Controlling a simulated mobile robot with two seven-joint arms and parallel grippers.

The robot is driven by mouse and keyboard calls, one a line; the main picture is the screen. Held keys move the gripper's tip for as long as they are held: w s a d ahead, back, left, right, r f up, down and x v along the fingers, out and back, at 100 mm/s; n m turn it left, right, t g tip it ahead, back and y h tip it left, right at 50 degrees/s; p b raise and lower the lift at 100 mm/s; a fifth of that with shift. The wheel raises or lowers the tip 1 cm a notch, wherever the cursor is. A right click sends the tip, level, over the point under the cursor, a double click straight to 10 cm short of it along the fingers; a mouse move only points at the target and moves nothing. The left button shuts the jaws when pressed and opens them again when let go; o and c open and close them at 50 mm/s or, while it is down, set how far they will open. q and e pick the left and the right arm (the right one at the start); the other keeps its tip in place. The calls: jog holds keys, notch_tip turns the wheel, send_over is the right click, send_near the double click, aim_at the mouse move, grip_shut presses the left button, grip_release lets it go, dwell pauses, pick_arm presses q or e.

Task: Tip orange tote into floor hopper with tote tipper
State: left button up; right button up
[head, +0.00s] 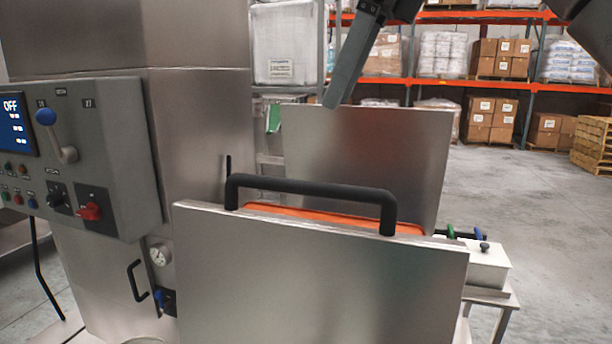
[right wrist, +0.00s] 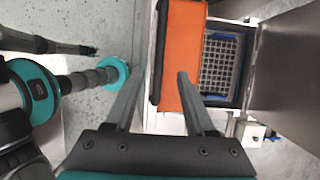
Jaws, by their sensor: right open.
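The orange tote (head: 330,217) sits between the tipper's steel side panels; in the head view only its rim shows above the near panel (head: 320,285). A black handle bar (head: 310,187) rises from that panel. In the right wrist view the orange tote (right wrist: 186,50) lies beyond my right gripper (right wrist: 159,78), which is open and empty. The black handle (right wrist: 161,50) shows between its fingers, farther off. In the head view one finger of the right gripper (head: 335,98) hangs above the handle, apart from it.
A control panel (head: 85,155) with a display reading OFF, a blue-knobbed lever and a red switch is at left. A grate (right wrist: 220,60) with blue edging shows beside the tote. A white box on a small table (head: 485,268) stands right. Open floor (head: 540,220) lies beyond.

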aim_at(301, 181)
jog(key=b+x, duration=0.1)
jog(key=x, duration=1.1)
jog(key=shift+b, duration=0.35)
grip_shut()
dwell(0.7)
